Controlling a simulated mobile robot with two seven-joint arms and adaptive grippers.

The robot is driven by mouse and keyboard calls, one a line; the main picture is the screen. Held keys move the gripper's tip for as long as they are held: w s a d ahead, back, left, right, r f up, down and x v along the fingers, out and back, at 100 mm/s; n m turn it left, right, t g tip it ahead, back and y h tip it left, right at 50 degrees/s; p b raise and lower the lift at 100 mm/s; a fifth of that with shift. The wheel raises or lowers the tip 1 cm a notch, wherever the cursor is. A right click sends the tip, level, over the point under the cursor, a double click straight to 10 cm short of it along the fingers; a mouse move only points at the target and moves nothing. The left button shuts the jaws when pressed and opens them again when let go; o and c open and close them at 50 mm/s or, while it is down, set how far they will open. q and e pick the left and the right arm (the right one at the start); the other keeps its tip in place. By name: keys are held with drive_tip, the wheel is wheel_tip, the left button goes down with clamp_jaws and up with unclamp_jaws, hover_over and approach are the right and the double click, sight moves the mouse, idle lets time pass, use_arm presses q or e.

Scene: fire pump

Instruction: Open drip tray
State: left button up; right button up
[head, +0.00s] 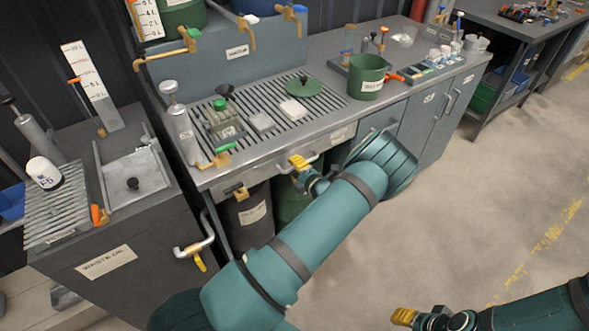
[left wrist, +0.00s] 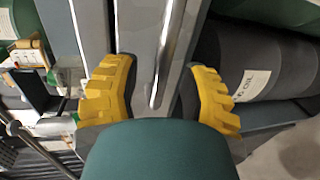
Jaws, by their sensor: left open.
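The drip tray front (head: 262,170) is the grey strip under the slotted grate (head: 325,97) on the middle bench, and it appears closed. A metal bar handle (head: 314,158) is on that front; it also shows in the left wrist view (left wrist: 165,55). My left gripper (head: 298,164) is at the handle. In the left wrist view its yellow fingers (left wrist: 160,72) are open, one on each side of the bar, with gaps visible. My right gripper (head: 404,316) is low at the bottom right, far from the bench; its finger opening cannot be made out.
Dark drums (head: 247,215) sit below the bench. A waste oil cabinet (head: 105,262) with a handle is at left. The floor (head: 450,215) at right is clear.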

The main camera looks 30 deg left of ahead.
use_arm(q)
drive_tip(key=shift+w+a+f, duration=0.1)
drive_tip(key=shift+w+a, duration=0.05)
drive_tip(key=shift+a, duration=0.2)
drive_tip(key=shift+o, duration=0.3)
clamp_jaws()
drive_tip(key=shift+d, duration=0.1)
drive_tip(key=f+p+v, duration=0.1)
drive_tip(key=f+v, duration=0.2)
drive_tip(key=v, duration=1.1)
drive_tip(key=d+f+p+v, duration=0.1)
drive_tip(key=f+p+v, duration=0.1)
drive_tip(key=v, duration=1.1)
drive_tip(key=shift+s+d+f, duration=0.35)
drive_tip(key=shift+s+d, duration=0.05)
